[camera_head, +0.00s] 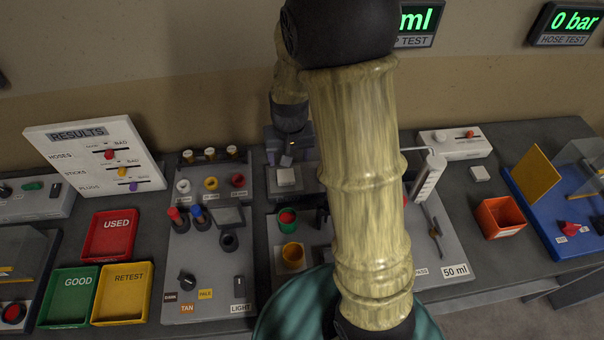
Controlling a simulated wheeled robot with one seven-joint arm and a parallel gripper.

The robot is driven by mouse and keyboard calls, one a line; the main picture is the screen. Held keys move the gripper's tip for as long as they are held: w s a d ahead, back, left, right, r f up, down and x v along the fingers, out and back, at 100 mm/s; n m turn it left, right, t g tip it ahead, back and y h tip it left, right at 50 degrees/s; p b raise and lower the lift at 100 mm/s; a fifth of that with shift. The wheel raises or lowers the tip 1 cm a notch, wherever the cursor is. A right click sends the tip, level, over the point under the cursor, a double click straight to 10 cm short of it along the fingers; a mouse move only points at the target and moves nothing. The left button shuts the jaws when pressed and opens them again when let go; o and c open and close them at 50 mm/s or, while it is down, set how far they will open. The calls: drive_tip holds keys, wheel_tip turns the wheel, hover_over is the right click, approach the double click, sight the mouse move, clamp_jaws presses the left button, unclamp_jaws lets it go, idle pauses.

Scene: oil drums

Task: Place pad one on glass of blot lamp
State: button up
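My gripper (288,152) hangs at the back of the bench, pointing down, partly behind my own arm. Its fingers are small and dark, and I cannot tell whether they are open or shut. A pale square pad (286,177) lies on a grey block just in front of and below the gripper; I cannot tell whether they touch. Another pale square (480,173) lies on the bench at the right. No pad shows a readable number. A grey panel (207,275) carries a dial marked DARK, TAN and PALE, a LIGHT switch and a dark round piece (229,242). I cannot tell which part is the lamp glass.
Red USED (110,234), green GOOD (68,297) and yellow RETEST (122,293) trays sit at the left. Green (287,220) and yellow (293,256) cups stand beside my arm, which hides the middle. An orange box (500,217) stands at the right.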

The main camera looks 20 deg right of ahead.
drive_tip(key=s+r+n, duration=0.1)
drive_tip(key=s+r, duration=0.3)
drive_tip(key=s, duration=0.9)
drive_tip(key=shift+d+n+t, duration=0.2)
drive_tip(key=shift+n+t, duration=0.2)
